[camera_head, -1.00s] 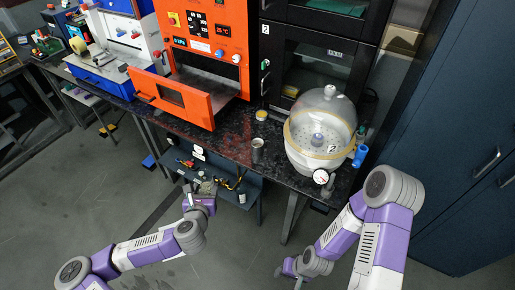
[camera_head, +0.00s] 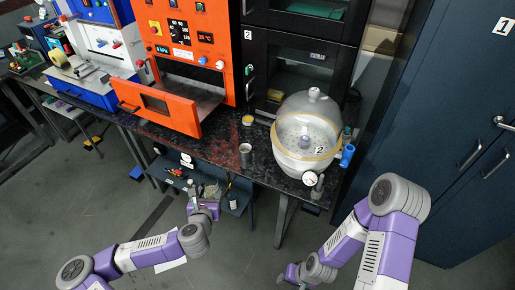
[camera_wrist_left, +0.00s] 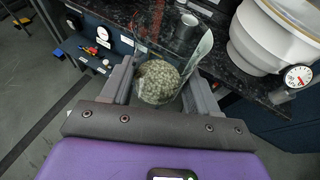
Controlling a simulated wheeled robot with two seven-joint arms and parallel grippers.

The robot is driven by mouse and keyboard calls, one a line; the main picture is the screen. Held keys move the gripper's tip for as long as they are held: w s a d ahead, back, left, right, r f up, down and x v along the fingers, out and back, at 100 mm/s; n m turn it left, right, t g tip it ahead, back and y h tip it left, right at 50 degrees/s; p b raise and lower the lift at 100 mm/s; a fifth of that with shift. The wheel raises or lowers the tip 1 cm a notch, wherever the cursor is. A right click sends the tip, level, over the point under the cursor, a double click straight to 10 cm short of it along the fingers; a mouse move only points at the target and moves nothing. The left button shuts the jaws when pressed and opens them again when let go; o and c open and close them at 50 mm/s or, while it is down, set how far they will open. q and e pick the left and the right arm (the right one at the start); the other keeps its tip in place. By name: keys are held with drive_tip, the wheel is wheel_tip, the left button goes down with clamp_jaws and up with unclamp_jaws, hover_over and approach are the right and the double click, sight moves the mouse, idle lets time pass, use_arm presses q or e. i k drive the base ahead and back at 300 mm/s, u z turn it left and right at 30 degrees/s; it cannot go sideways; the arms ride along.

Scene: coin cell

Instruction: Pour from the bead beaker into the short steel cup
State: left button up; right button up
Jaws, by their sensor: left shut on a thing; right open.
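The bead beaker (camera_wrist_left: 158,82) is a clear vessel holding grey-green beads, seen between my left fingers in the left wrist view. My left gripper (camera_head: 204,193) is shut on the beaker, in front of the table edge. In the head view the beaker (camera_head: 210,191) is small and partly hidden by the gripper. The short steel cup (camera_head: 245,156) stands upright near the table's front edge, up and right of the beaker. It also shows in the left wrist view (camera_wrist_left: 187,27), beyond the beaker. My right gripper (camera_head: 291,276) is open and empty, low over the floor.
A white desiccator with a clear dome (camera_head: 306,130) and a pressure gauge (camera_head: 310,179) stands right of the cup. An orange oven (camera_head: 160,105) with its door open is to the left. A small yellow-topped jar (camera_head: 248,120) stands behind the cup. A lower shelf (camera_head: 238,200) lies below the tabletop.

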sight(246, 149)
drive_tip(key=z, duration=0.85)
drive_tip(key=k, duration=0.55)
drive_tip(key=u, duration=0.2)
drive_tip(key=i, duration=1)
